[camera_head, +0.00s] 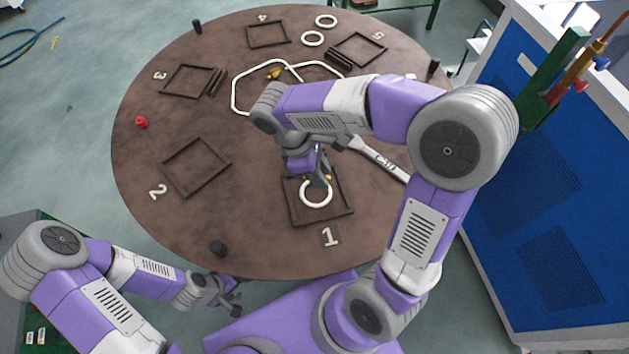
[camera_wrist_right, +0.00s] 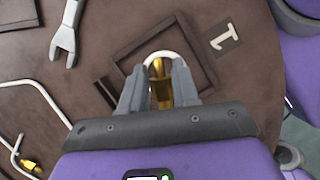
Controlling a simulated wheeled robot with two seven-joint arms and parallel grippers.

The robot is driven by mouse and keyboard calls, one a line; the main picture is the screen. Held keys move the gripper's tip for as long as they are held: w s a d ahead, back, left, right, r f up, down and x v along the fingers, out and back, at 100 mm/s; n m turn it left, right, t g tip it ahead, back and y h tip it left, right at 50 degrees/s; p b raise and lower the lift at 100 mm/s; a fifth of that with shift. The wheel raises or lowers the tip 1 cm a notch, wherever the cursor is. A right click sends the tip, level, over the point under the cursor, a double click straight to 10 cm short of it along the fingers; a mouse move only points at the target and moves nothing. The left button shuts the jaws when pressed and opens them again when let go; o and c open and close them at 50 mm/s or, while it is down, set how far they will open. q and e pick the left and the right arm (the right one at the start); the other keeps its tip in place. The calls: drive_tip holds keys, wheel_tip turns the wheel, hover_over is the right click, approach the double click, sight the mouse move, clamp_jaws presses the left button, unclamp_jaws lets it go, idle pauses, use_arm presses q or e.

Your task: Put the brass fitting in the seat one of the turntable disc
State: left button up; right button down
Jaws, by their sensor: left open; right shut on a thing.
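The brown turntable disc (camera_head: 250,225) fills the middle of the head view. Seat one is a dark square frame (camera_head: 331,219) beside the label 1 (camera_head: 330,237); a white ring (camera_head: 316,205) shows inside it. My right gripper (camera_wrist_right: 160,88) is shut on a brass fitting (camera_wrist_right: 161,93), over seat one. The ring's far arc (camera_wrist_right: 160,56) shows just past the fitting; I cannot tell whether the fitting touches it. In the head view the right gripper (camera_head: 318,178) mostly hides the fitting. My left gripper (camera_head: 228,293) is open and empty near the disc's front edge.
A wrench (camera_head: 380,160) lies right of seat one. A bent white tube (camera_head: 236,92) with a brass end (camera_head: 274,74) lies behind. Other frames, two white rings (camera_head: 312,38), a red part (camera_head: 141,122) and black pegs (camera_head: 218,248) are on the disc. A blue cabinet (camera_head: 530,180) stands right.

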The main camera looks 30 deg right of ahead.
sight(326, 196)
wheel_tip(326, 196, down, 2)
drive_tip(key=shift+s+f, duration=0.1)
wheel_tip(326, 196, down, 5)
drive_tip(key=shift+r+b, duration=0.1)
drive_tip(key=shift+b, duration=0.65)
drive_tip(key=c, duration=0.8)
unclamp_jaws()
drive_tip(key=p+v, duration=0.3)
drive_tip(key=v, duration=0.9)
drive_tip(key=shift+d+r, duration=0.1)
